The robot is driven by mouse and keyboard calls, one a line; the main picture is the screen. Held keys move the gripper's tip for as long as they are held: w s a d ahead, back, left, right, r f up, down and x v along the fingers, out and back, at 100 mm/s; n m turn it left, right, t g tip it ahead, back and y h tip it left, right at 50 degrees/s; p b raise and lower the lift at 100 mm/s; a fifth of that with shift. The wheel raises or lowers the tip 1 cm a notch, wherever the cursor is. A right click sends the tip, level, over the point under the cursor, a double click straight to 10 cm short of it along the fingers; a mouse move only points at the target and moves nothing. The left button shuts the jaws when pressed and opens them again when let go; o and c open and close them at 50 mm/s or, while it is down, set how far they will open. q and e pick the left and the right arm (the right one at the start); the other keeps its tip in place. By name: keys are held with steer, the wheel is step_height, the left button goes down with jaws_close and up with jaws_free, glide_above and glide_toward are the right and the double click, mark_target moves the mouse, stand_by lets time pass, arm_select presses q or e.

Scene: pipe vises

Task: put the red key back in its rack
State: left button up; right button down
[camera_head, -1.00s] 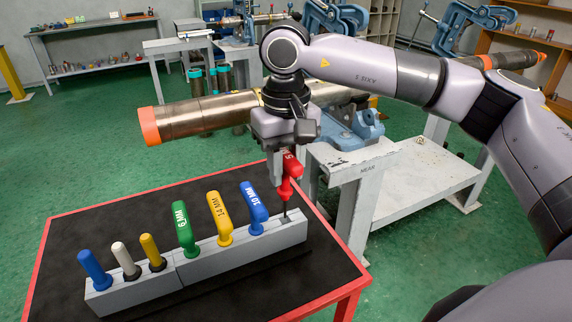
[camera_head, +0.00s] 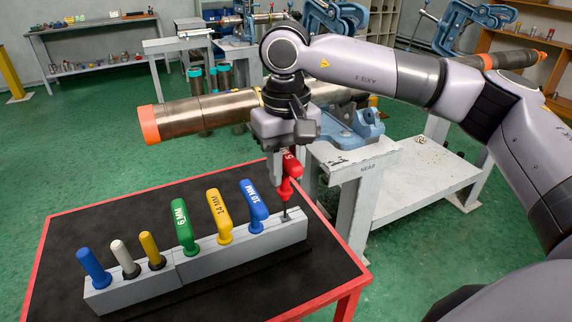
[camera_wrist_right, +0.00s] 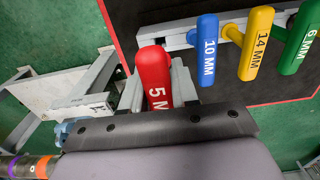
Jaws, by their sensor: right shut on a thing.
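The red key (camera_head: 289,176), marked with a 5, is upright in my right gripper (camera_head: 282,168). My right gripper is shut on its handle. Its dark shaft points down at the right end of the grey rack (camera_head: 190,264), and the tip meets the rack's top there. I cannot tell how deep the shaft sits in the hole. In the right wrist view the red handle (camera_wrist_right: 153,76) lies between the fingers, beside the blue 10 MM key (camera_wrist_right: 208,50). My left gripper is not in view.
The rack also holds yellow 14 MM (camera_head: 219,215) and green 6 MM (camera_head: 186,222) keys and several screwdriver-like handles (camera_head: 122,258). It stands on a black-topped, red-edged table (camera_head: 80,216). A steel pipe with an orange end (camera_head: 150,125) and a blue vise (camera_head: 355,128) are behind.

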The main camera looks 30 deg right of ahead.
mark_target(286, 190)
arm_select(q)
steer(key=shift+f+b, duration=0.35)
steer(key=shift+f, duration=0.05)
arm_select(e)
steer(key=shift+f, duration=0.5)
arm_select(q)
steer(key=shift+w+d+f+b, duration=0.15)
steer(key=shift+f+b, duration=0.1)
steer(key=shift+b, duration=0.35)
arm_select(e)
steer(key=shift+f, duration=0.85)
arm_select(q)
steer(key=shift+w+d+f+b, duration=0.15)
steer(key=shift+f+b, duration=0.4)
steer(key=shift+b, duration=0.3)
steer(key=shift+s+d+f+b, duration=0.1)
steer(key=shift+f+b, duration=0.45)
steer(key=shift+b, duration=0.25)
arm_select(e)
steer(key=shift+f, duration=2.15)
steer(key=c, duration=0.8)
jaws_free()
step_height(286, 190, up, 7)
steer(key=shift+r, duration=0.1)
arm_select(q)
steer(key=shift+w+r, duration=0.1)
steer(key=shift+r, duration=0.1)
